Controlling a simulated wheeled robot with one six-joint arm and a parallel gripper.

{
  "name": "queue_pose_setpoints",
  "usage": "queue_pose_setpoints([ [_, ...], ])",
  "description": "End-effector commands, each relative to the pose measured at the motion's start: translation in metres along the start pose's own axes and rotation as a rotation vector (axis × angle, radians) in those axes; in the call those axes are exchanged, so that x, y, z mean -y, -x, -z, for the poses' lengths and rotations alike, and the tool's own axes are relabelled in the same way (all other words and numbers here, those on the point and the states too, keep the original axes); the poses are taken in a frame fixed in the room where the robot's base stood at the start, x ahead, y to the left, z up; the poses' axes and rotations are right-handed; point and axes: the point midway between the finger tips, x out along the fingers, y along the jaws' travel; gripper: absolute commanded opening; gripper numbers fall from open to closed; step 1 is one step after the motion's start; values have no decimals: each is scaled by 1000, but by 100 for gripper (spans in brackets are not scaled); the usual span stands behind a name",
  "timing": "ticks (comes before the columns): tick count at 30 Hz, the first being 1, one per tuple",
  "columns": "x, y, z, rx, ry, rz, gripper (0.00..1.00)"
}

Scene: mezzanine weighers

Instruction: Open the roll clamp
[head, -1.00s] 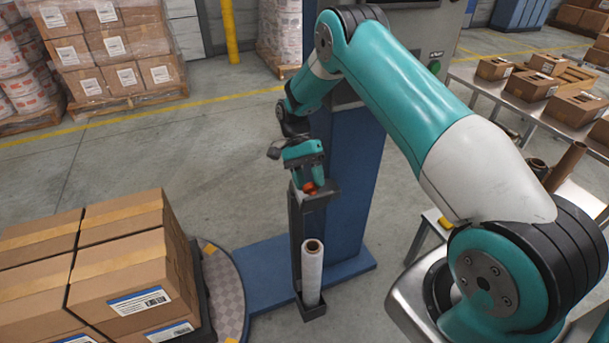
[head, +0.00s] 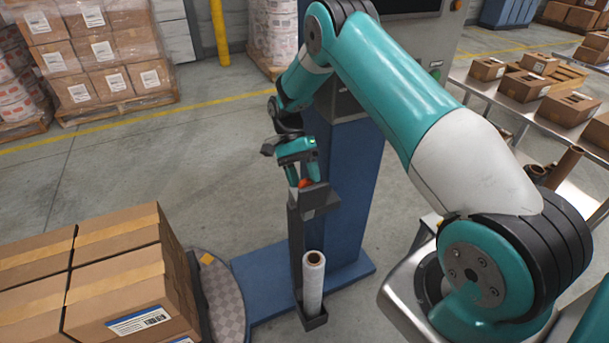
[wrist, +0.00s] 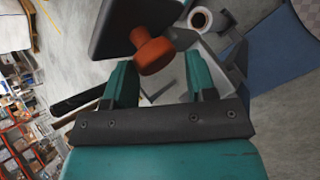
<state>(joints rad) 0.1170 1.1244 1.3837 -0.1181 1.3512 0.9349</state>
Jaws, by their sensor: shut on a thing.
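The roll clamp is a dark bracket (head: 318,203) at the top of the film carriage, with an orange knob (head: 304,183) on it. The white film roll (head: 313,284) stands upright in the carriage below, and a gap shows between its top and the bracket. My gripper (head: 305,177) is at the bracket from above, its teal fingers around the orange knob. In the wrist view the orange knob (wrist: 153,50) shows near the fingertips, on the dark clamp part (wrist: 122,22). The roll's end (wrist: 198,20) shows behind.
The blue column (head: 345,190) stands directly behind the carriage. Stacked cartons (head: 115,280) sit on the turntable (head: 222,300) at left. A metal table (head: 490,90) with cartons is at right. Open floor lies between the carriage and the back pallets.

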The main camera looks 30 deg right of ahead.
Motion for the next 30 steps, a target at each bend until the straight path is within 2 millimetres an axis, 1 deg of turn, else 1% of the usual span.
queue_pose_setpoints([
  [1,10,-3,3,-22,13,24,9],
  [5,10,-3,3,-22,13,23,9],
  [6,10,-3,3,-21,13,23,54],
  [8,10,-3,3,-21,13,22,68],
  [9,10,-3,4,-20,11,23,69],
  [27,6,0,3,-18,3,23,69],
  [30,4,3,2,-18,2,23,69],
])
